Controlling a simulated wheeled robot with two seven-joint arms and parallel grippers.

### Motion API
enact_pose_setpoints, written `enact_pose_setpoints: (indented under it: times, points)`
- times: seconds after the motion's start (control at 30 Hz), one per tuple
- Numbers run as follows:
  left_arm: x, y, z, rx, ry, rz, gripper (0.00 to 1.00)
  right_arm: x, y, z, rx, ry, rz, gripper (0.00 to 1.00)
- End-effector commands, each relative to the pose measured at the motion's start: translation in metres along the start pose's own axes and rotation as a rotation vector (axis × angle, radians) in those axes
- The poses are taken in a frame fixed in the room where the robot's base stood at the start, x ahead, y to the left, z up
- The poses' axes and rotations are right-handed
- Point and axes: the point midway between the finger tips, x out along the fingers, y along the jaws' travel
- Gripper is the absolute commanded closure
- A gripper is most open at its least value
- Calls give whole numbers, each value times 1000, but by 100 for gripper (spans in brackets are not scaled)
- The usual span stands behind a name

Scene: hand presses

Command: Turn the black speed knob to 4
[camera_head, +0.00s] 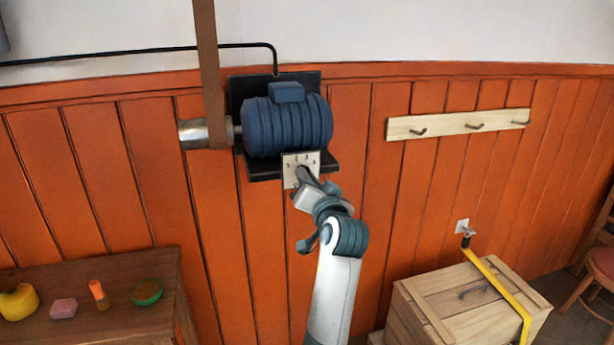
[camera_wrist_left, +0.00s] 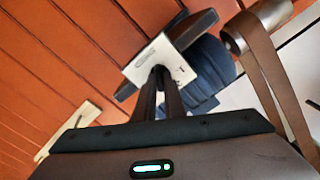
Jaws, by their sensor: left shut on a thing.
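I cannot read which number the knob points to. My right gripper is not in view.
A brown belt (camera_head: 207,70) runs up from the metal pulley (camera_head: 203,133) left of the motor. A peg rail (camera_head: 458,124) is on the wall at right. A wooden crate (camera_head: 470,303) stands lower right, and a table (camera_head: 100,268) with small objects lower left.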

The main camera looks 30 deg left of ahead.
Motion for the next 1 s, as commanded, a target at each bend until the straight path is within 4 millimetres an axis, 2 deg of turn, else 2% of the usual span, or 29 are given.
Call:
enact_pose_setpoints:
  times: [0.37, 1.0]
  points:
    - [0, -2, -4, 248, -1, 1, 100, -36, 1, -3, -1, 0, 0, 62]
    - [1, -1, -4, 853, 1, 0, 100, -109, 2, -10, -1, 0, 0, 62]
